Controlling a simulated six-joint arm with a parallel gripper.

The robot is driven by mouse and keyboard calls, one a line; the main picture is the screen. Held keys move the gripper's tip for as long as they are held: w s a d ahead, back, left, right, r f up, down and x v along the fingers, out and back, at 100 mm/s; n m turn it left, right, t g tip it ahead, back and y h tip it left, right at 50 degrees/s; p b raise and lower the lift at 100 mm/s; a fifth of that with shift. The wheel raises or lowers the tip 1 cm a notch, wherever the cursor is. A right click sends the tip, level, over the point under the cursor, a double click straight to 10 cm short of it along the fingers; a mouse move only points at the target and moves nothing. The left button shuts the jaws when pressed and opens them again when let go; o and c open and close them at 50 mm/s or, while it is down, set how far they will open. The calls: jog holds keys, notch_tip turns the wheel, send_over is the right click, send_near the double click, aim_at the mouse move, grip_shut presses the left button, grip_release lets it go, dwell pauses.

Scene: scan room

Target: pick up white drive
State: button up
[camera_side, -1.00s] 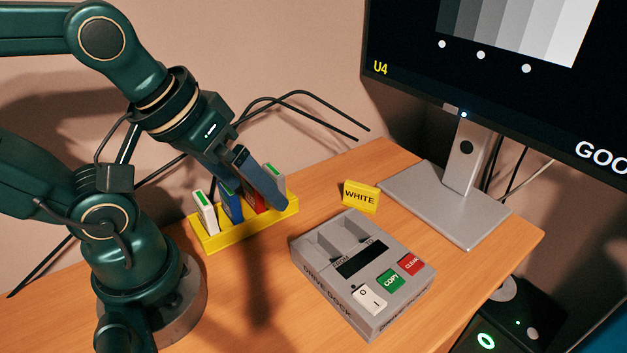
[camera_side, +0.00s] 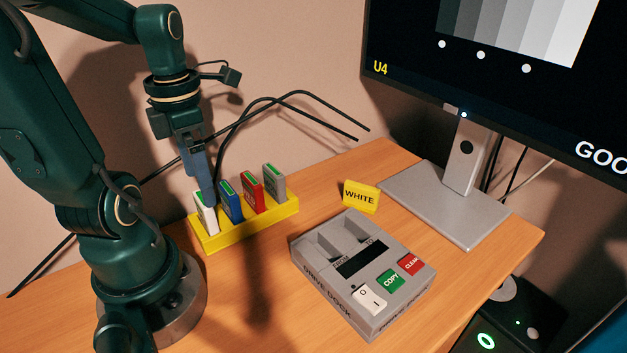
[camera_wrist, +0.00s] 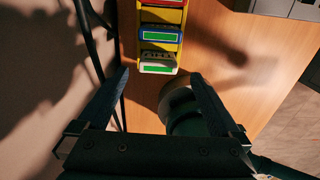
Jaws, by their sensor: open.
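The white drive (camera_side: 206,215) stands upright in the left end slot of a yellow rack (camera_side: 245,227), with a green label on its top. My gripper (camera_side: 211,196) points down at that end of the rack, its fingers just above and overlapping the white drive in the side view. In the wrist view, my gripper (camera_wrist: 162,80) is open, with one finger on each side. The white drive (camera_wrist: 157,67) shows there at the near end of the rack, a little beyond the space between the fingertips. Nothing is held.
Blue (camera_side: 231,202), red (camera_side: 252,192) and grey (camera_side: 274,183) drives stand beside the white one. A grey drive dock (camera_side: 335,295) with buttons, a yellow WHITE sign (camera_side: 360,197) and a monitor stand (camera_side: 445,205) are to the right. Black cables (camera_side: 290,97) run behind the rack.

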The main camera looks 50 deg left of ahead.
aim_at(207, 217)
jog(key=shift+s+a+f, duration=0.1)
jog(key=shift+a+f, duration=0.05)
jog(key=shift+f, duration=2.45)
jog(key=c, duration=1.5)
jog(key=shift+r, duration=0.1)
